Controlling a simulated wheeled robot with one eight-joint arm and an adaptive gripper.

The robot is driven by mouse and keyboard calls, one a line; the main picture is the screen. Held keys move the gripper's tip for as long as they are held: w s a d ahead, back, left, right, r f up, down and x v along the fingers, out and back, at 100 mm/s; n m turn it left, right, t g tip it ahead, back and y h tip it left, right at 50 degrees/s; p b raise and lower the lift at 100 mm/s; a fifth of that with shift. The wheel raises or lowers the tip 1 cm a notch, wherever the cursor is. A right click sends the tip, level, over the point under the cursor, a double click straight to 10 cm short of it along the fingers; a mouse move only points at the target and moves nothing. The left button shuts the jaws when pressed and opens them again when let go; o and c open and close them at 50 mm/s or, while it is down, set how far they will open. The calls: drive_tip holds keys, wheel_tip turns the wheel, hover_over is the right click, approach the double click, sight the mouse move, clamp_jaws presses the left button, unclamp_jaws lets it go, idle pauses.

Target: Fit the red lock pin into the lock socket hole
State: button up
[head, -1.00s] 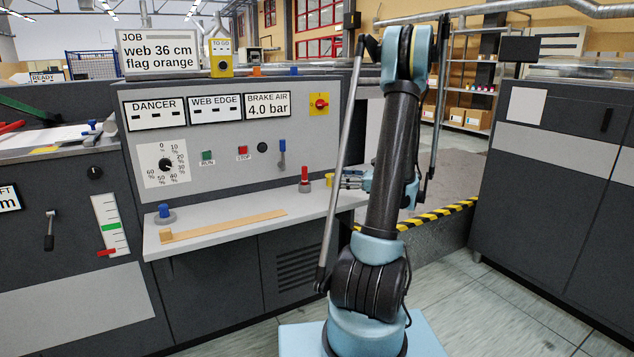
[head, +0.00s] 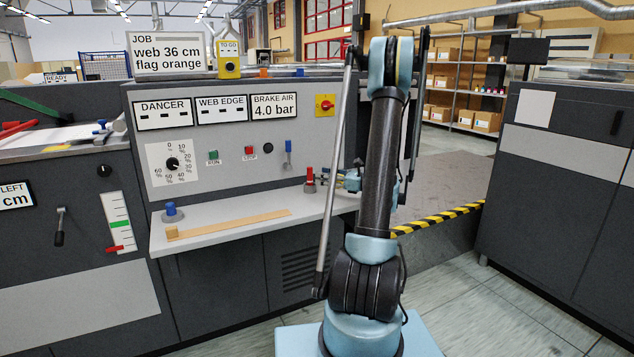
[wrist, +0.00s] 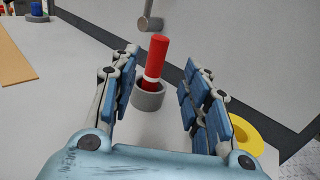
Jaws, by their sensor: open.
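The red lock pin (wrist: 157,57), with a pale band low on it, stands in a grey ring-shaped cup (wrist: 148,96) on the light grey shelf. In the head view the pin (head: 310,174) is at the shelf's right part. In the wrist view it looks slightly tilted; how deep it sits is hidden. My gripper (wrist: 160,82) is open, its blue-padded fingers on either side of the pin with gaps to both. In the head view my gripper (head: 328,178) is just right of the pin, partly hidden by my arm. A yellow ring (wrist: 246,136) lies right of the fingers.
A blue-topped knob in a grey base (head: 171,213) and a wooden strip (head: 230,224) lie on the shelf's left part. A blue-handled lever (head: 288,150) hangs on the panel behind the pin. The shelf (head: 255,232) is clear between strip and pin.

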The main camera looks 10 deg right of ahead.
sight(309, 171)
drive_tip(key=shift+x, duration=0.85)
drive_tip(key=shift+r+x, duration=0.25)
drive_tip(key=shift+x, duration=1.05)
drive_tip(key=shift+r+x, duration=0.25)
drive_tip(key=shift+x, duration=1.1)
drive_tip(key=shift+s, duration=0.1)
clamp_jaws()
